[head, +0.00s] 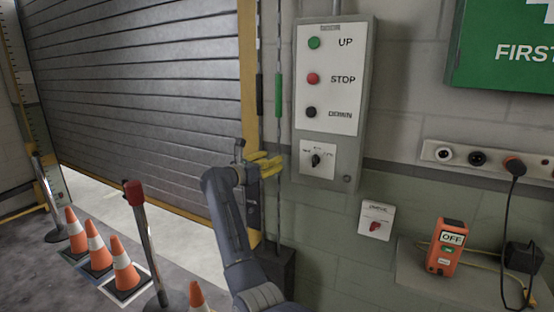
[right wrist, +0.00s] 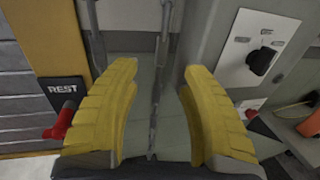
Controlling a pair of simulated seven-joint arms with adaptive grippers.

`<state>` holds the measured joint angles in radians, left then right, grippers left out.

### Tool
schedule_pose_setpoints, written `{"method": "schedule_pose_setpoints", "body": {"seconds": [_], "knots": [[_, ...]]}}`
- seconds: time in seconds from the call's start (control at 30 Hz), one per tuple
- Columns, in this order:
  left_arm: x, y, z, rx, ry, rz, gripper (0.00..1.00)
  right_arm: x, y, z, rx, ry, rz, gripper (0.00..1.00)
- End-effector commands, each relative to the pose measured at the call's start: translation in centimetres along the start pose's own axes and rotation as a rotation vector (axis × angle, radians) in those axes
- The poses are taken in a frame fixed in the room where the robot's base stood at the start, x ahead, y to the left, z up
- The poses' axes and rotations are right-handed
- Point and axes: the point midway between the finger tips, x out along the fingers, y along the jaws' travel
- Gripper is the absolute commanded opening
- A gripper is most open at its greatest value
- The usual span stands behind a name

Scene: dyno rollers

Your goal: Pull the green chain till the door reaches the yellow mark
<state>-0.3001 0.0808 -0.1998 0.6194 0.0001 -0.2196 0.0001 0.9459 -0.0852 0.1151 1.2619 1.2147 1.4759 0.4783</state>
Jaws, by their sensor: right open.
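The green chain (head: 278,95) hangs beside the control box, with a green sleeve on it. A second chain with a black sleeve (head: 259,95) hangs to its left. The grey roller door (head: 140,85) is partly raised, with a bright gap under its lower edge. I cannot pick out the yellow mark for certain. My right gripper (head: 265,165) is below the sleeves, open, with yellow fingers. In the right wrist view its fingers (right wrist: 160,120) stand apart, with a chain strand (right wrist: 160,70) showing between them; no green shows there. My left gripper is not in view.
The control box (head: 333,100) with UP, STOP and DOWN buttons is close on the right. A "REST" label and red handle (right wrist: 62,120) are at the left in the wrist view. Orange cones (head: 122,265) and a post (head: 145,235) stand on the floor left.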

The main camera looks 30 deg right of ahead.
Motion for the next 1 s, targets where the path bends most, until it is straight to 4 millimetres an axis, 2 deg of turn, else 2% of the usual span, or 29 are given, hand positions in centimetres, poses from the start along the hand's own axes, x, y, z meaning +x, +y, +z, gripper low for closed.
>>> {"method": "schedule_pose_setpoints", "body": {"seconds": [0.2, 0.4, 0.6, 1.0], "knots": [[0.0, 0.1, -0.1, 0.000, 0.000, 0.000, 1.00, -3.9, 0.1, -0.1, 0.000, 0.002, 0.002, 0.44], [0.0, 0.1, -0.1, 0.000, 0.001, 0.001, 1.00, -6.3, 0.0, -0.1, 0.000, 0.003, 0.001, 0.44], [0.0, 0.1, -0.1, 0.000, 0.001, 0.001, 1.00, -7.5, 0.0, -0.1, -0.001, 0.002, 0.000, 0.44], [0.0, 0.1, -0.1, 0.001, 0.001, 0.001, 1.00, -7.7, 0.0, -0.1, -0.001, 0.001, 0.000, 0.44]]}}
